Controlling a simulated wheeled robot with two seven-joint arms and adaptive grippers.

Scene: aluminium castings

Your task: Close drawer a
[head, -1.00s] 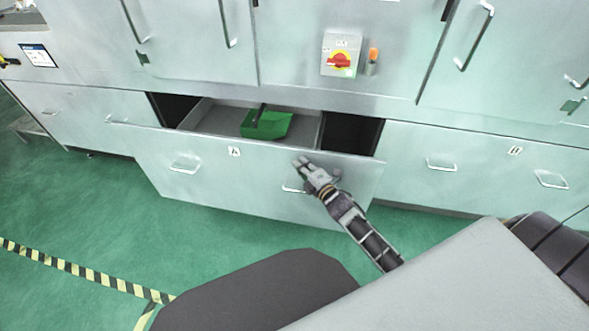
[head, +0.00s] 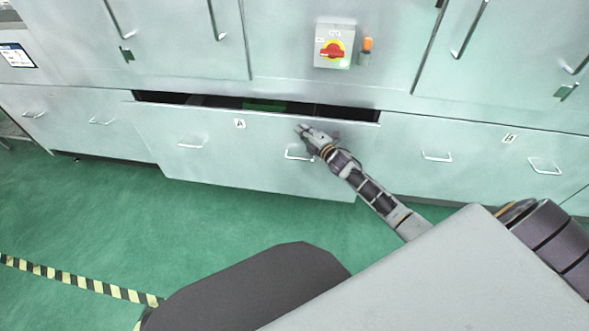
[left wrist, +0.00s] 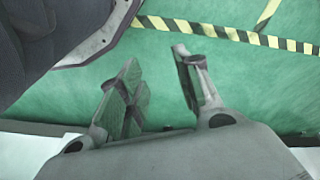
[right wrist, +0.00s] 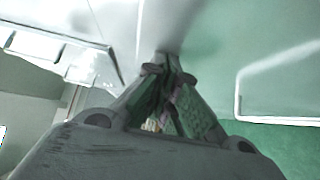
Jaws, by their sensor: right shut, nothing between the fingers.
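Drawer a (head: 230,155) is the wide metal drawer with an "A" label (head: 240,123) in the head view. It stands partly open, with a dark narrow gap along its top and a little of a green thing (head: 265,105) inside. My right gripper (head: 301,130) is shut and empty, its tips at the upper right of the drawer front, just above the right handle (head: 299,153). In the right wrist view the shut fingers (right wrist: 163,62) meet the pale drawer front. My left gripper (left wrist: 150,70) shows only in the left wrist view, open and empty above the green floor.
Drawer B (head: 480,155) to the right is shut. A red and yellow switch (head: 334,48) and an orange-topped lamp (head: 366,46) sit on the cabinet above. The green floor (head: 90,215) in front is clear, with a striped tape line (head: 80,283).

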